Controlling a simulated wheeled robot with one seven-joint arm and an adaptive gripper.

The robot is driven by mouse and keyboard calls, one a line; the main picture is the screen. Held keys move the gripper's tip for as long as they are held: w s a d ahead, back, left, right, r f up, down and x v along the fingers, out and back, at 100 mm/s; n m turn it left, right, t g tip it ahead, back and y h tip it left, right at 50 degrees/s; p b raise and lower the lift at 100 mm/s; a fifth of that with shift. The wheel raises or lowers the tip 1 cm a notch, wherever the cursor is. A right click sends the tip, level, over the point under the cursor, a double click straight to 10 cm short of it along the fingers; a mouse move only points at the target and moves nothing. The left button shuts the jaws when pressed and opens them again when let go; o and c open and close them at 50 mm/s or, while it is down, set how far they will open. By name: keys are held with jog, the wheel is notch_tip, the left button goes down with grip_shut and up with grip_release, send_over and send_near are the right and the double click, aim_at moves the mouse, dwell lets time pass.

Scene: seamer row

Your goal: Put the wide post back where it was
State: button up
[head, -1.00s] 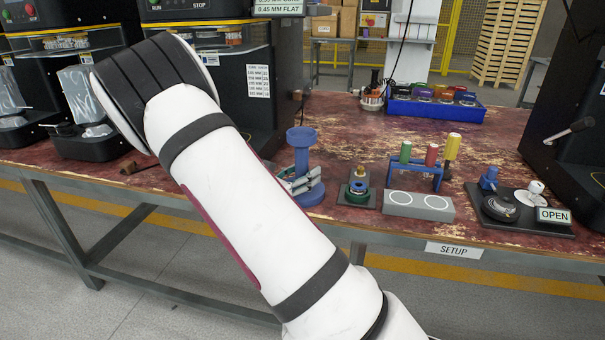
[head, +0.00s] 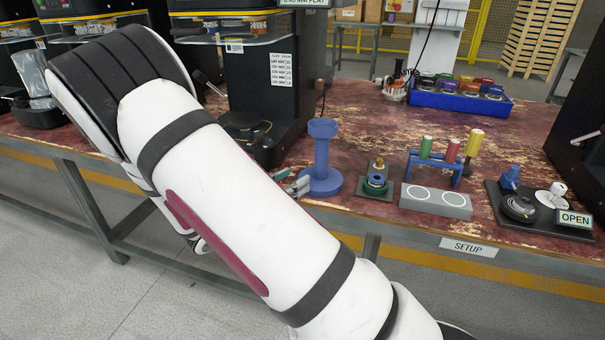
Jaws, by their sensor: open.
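A tall blue post (head: 322,150) with a flanged top and a wide round base stands upright on the worn red bench. It is the widest upright post in view, but I cannot tell for certain that it is the task's wide post. My gripper (head: 291,181) is just left of its base, mostly hidden behind my arm. Its visible fingertips are open, with nothing seen between them.
A black plate (head: 540,212) with an OPEN sign is at right. A blue tray (head: 460,102) of coloured jars is behind. Black machines (head: 255,75) flank the bench; its middle back is clear.

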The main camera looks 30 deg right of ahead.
jog(key=s+r+m+g+y, duration=0.4)
jog(key=s+r+m, duration=0.15)
jog(key=s, duration=0.45)
jog(key=s+r+m+g+y, duration=0.35)
jog(key=s+m, duration=0.35)
jog(key=s, duration=0.3)
jog(key=s+a+r+m+t+y, duration=0.3)
jog(key=s+a+m+y, duration=0.5)
jog(key=s+a, duration=0.5)
jog(key=s+t+y, duration=0.1)
jog(key=s+y, duration=0.1)
jog(key=shift+s+r+t, duration=0.2)
jog(key=shift+s+t, duration=0.15)
jog(key=shift+a, duration=0.1)
notch_tip(320, 180, up, 24)
jog(key=t+p, duration=0.3)
jog(key=p, duration=1.9)
jog(key=shift+t, duration=0.3)
